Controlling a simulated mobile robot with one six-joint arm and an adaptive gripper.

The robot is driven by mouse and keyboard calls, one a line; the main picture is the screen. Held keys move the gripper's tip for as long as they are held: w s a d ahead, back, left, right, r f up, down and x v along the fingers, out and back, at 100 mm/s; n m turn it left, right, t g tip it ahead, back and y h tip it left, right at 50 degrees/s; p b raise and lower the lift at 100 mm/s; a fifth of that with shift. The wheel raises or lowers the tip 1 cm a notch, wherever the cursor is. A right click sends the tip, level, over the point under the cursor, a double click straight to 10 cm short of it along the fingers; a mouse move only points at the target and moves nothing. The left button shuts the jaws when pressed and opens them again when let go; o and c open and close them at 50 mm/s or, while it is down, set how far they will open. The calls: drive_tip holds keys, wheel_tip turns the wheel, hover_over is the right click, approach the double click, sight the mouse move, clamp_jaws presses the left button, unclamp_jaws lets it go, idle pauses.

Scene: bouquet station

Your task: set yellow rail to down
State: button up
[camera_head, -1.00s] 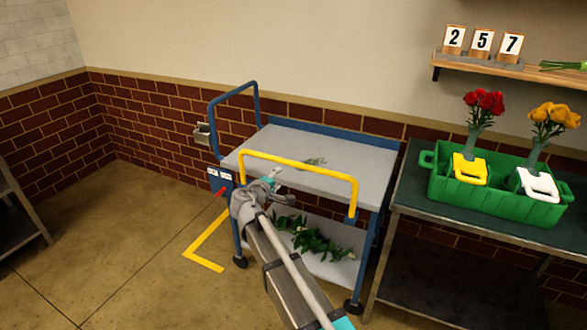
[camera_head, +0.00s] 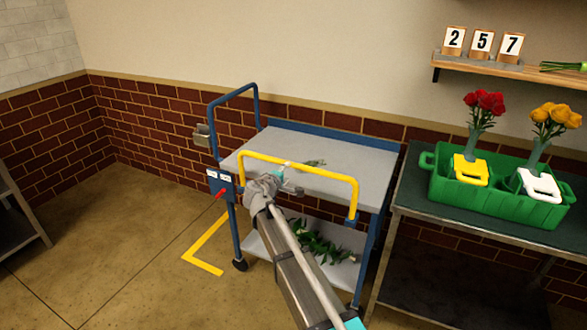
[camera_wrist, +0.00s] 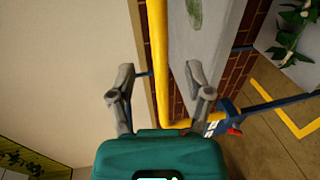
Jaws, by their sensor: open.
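The yellow rail (camera_head: 300,169) stands raised along the front edge of the blue and grey cart, above its top shelf. In the wrist view, the yellow rail (camera_wrist: 157,60) runs up the picture between my two fingers, with a gap on each side. My gripper (camera_head: 284,180) is at the front of the cart by the rail's left half. In the wrist view my gripper (camera_wrist: 163,85) is open, with one finger on either side of the rail. In the head view my arm hides part of the cart's front.
The cart's top shelf (camera_head: 325,190) holds a small green sprig. Leafy greens (camera_head: 318,243) lie on the lower shelf. A red lever (camera_head: 221,193) sits on the cart's left post. A table with a green crate (camera_head: 440,193) of flowers stands to the right. Floor to the left is clear.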

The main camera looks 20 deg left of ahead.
sight(294, 167)
drive_tip(key=b+x, duration=0.1)
drive_tip(key=x, duration=0.6)
drive_tip(key=shift+w+f, duration=0.1)
drive_tip(key=shift+w, duration=0.15)
drive_tip(key=shift+c, duration=0.3)
clamp_jaws()
